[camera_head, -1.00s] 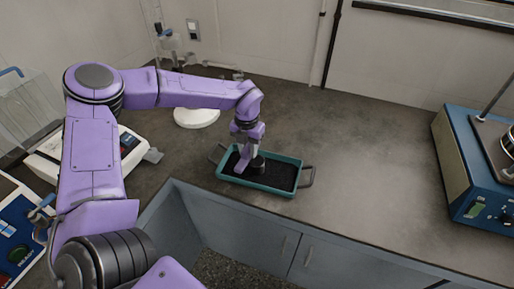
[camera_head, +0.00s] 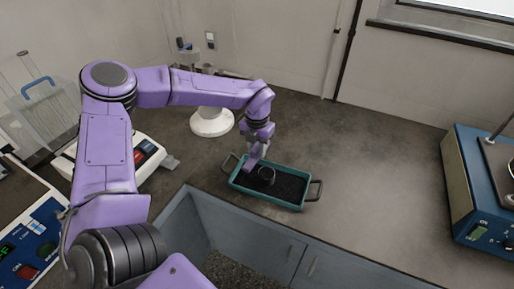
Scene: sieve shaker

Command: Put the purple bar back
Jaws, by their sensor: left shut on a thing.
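My left gripper (camera_head: 256,151) comes in from the left and points down at the back left end of the teal tray (camera_head: 309,198). It is shut on a small, slanted purple piece (camera_head: 251,163), which looks like the purple bar. The piece is at or just above the tray's rim; I cannot tell whether it touches. The fingertips are small and partly hidden. My right gripper is out of view.
A round white stand (camera_head: 211,123) is behind the tray. A blue machine (camera_head: 465,190) stands at the far right, and white devices with buttons (camera_head: 148,150) are at the left. The counter (camera_head: 375,165) between tray and blue machine is clear.

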